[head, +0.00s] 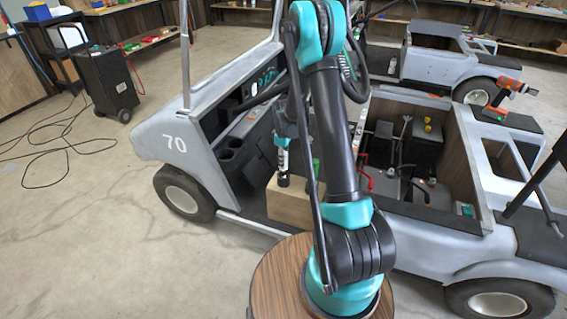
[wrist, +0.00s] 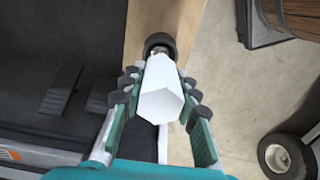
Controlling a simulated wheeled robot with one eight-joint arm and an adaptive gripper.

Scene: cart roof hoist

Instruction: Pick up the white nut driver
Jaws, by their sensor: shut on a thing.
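The white nut driver (wrist: 161,87) shows in the wrist view as a white six-sided handle between the fingers, with a dark round part beyond it. My gripper (wrist: 160,98) is shut on the handle, with a finger on each side. In the head view the nut driver (head: 283,164) hangs upright below my gripper (head: 283,144), its dark lower end over the top of a wooden block (head: 287,207). I cannot tell whether that end touches the block. My arm hides part of the block.
A round wooden top (head: 268,285) is in front. An orange drill (head: 505,95) stands at right. Open floor lies at left.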

